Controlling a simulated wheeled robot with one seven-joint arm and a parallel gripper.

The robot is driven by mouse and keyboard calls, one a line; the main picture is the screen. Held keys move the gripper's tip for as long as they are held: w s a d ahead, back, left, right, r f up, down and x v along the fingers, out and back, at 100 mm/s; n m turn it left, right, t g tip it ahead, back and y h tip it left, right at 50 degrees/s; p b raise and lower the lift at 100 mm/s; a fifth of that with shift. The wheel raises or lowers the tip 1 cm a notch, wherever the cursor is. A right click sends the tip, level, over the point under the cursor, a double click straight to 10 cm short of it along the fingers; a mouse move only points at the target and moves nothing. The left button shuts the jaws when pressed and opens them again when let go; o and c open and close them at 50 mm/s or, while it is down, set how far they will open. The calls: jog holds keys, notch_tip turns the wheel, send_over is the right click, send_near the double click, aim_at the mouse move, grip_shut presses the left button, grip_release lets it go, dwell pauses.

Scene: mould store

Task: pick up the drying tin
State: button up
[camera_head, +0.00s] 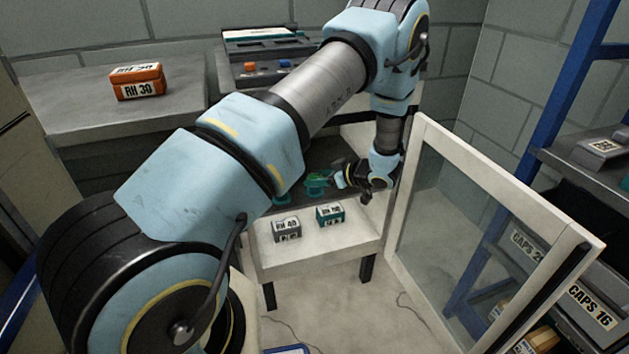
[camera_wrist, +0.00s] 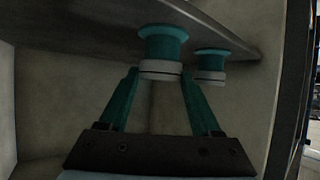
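No label in view names the drying tin. In the wrist view two teal, spool-shaped tins with pale bands show against a dark shelf (camera_wrist: 110,18): a nearer tin (camera_wrist: 163,42) and a farther tin (camera_wrist: 210,65) to its right. My gripper (camera_wrist: 160,73) is open, its two teal fingers on either side of the nearer tin's pale band. I cannot tell whether they touch it. In the head view my gripper (camera_head: 337,179) reaches into the cabinet from the right, beside a green tin (camera_head: 317,182). Another teal shape (camera_head: 282,198) is partly hidden by my arm.
The cabinet's glazed door (camera_head: 450,205) stands open at right. A grey box marked RH 40 (camera_head: 287,229) and a teal box (camera_head: 330,215) stand on the lower pale shelf (camera_head: 320,250). An orange RH 30 box (camera_head: 137,82) sits on the left counter (camera_head: 90,118).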

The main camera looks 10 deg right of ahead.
jog(key=c, duration=0.9)
jog(key=shift+r, duration=0.1)
notch_tip(320, 180, up, 10)
jog(key=shift+p, duration=0.4)
